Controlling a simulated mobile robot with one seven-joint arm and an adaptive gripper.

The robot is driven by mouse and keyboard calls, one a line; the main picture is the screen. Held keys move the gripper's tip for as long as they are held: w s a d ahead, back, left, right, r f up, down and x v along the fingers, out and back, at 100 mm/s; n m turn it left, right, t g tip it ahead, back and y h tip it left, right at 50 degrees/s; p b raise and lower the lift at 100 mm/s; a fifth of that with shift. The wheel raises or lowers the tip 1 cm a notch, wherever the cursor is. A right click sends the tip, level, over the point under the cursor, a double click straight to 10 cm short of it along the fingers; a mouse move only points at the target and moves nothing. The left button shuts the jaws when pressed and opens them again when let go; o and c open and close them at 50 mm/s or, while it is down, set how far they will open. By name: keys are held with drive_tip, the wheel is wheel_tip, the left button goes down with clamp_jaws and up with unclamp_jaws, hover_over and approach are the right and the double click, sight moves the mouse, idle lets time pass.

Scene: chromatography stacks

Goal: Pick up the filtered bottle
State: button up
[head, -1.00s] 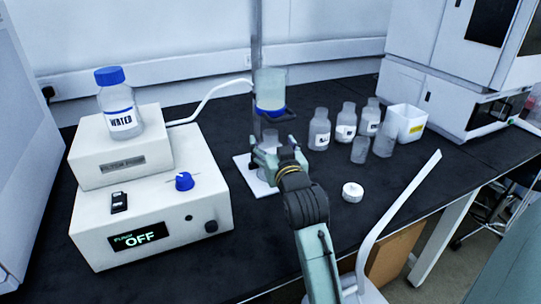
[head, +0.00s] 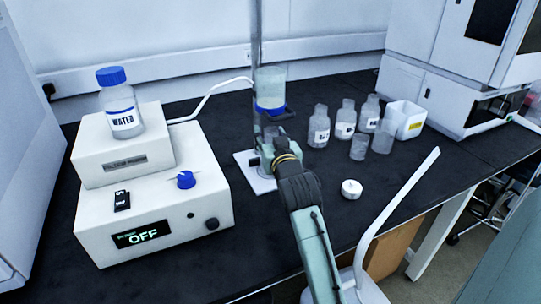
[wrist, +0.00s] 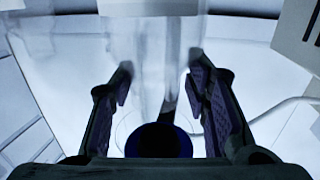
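A clear cylinder with a blue band at its lower end (head: 271,88) is held on the stand's upright. My gripper (head: 272,140) is just below it, above the white stand base (head: 250,160). In the wrist view my gripper (wrist: 160,105) has its fingers well apart. A clear, see-through body (wrist: 145,50) shows beyond and between them. A dark disc with a blue rim (wrist: 158,141) shows low between the fingers. I cannot make out a filtered bottle; anything at the stand base is mostly hidden behind my gripper.
A pump box reading OFF (head: 150,215) stands left, with a water bottle (head: 122,115) on the box behind it. Several clear bottles (head: 345,118) and a white bin (head: 405,120) stand right of my gripper. A white round cap (head: 351,189) lies on the dark bench.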

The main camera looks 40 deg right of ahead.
clamp_jaws()
idle(0.3)
